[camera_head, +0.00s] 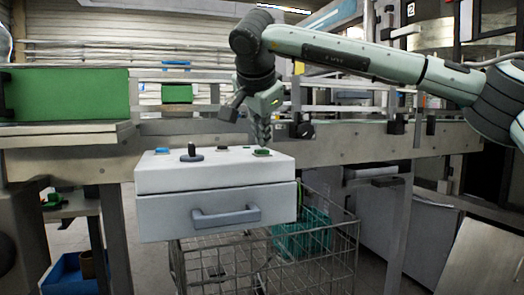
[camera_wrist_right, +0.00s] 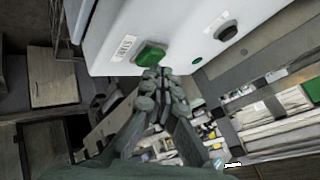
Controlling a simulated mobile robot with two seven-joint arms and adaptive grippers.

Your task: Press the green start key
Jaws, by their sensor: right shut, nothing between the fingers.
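The green start key (camera_head: 262,153) sits at the right front of the top of a white control box. In the right wrist view the green key (camera_wrist_right: 150,54) is beside a small printed label (camera_wrist_right: 123,47). My right gripper (camera_head: 264,143) is shut and empty, pointing down, with its fingertips just above the key in the head view. In the wrist view the fingertips of the right gripper (camera_wrist_right: 158,72) show right beside the key's edge; I cannot tell if they touch it. My left gripper is not in view.
The white box (camera_head: 215,217) has a drawer with a grey handle (camera_head: 226,215). A black knob (camera_head: 192,153) and a blue key (camera_head: 162,150) are also on its top. A wire cart (camera_head: 265,262) stands below. A metal conveyor rail (camera_head: 350,145) runs behind.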

